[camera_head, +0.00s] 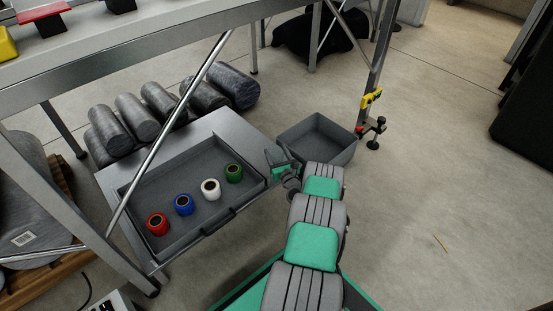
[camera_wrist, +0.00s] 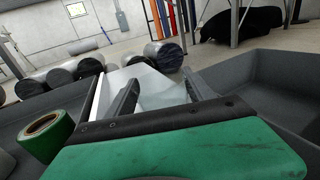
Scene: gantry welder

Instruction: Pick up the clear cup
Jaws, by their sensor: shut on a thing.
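The clear cup (camera_wrist: 162,96) shows in the wrist view only as a faint, see-through shape between the two dark fingers of my gripper (camera_wrist: 160,90). My gripper is shut on it. Its outline is hard to make out, and its tilt cannot be told. In the head view my gripper (camera_head: 278,160) is at the right end of the grey tray, between the tray and a grey bin. The cup cannot be made out there.
The grey tray (camera_head: 193,229) holds red (camera_head: 157,224), blue (camera_head: 184,205), white (camera_head: 210,189) and green (camera_head: 233,172) rolls. The open grey bin (camera_head: 335,158) stands on the floor to the right. A slanted metal bar (camera_head: 165,145) crosses above the tray.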

